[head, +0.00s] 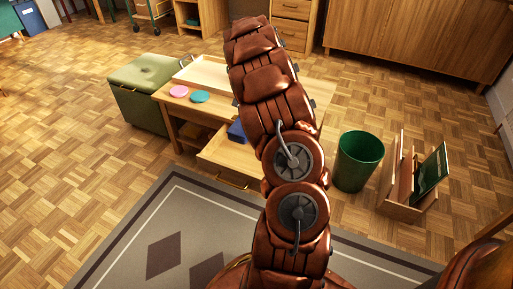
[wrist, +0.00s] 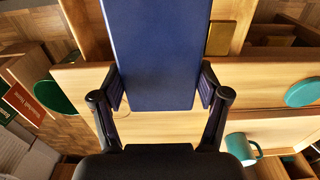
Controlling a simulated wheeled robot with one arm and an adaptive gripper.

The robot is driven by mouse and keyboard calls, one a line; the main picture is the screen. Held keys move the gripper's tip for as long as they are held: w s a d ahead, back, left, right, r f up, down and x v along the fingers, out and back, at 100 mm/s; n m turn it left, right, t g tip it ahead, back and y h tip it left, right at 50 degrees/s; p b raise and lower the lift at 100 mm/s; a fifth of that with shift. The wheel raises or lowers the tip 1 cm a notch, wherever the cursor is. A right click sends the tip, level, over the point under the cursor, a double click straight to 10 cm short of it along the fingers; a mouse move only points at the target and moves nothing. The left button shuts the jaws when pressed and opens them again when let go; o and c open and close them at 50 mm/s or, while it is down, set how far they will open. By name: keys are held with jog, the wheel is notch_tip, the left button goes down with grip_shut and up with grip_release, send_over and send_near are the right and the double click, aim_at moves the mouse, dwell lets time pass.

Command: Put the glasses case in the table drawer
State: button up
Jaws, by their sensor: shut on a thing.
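The blue glasses case (wrist: 155,40) fills the middle of the wrist view, a flat dark-blue slab. My gripper (wrist: 161,88) is shut on it, one finger along each side. In the head view part of the blue case (head: 237,131) shows at the left edge of my arm, and my gripper is hidden behind the arm. The low wooden table (head: 165,99) has its drawer (head: 220,154) pulled out toward me. In the wrist view the drawer (wrist: 88,32) lies at the top, partly covered by the case, with a small yellow-brown item (wrist: 221,38) in it.
A pink disc (head: 179,92), a teal disc (head: 199,96) and a wooden tray (head: 212,71) are on the tabletop. A green stool (head: 140,83) stands left; a green bin (head: 358,160) and a wooden rack (head: 400,208) stand right.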

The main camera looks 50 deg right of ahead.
aim_at(253, 154)
notch_tip(253, 154, down, 18)
jog(key=b, duration=0.4)
jog(key=shift+r+b, duration=0.25)
jog(key=shift+b, duration=0.1)
jog(key=shift+f, duration=0.1)
jog(key=o, duration=1.8)
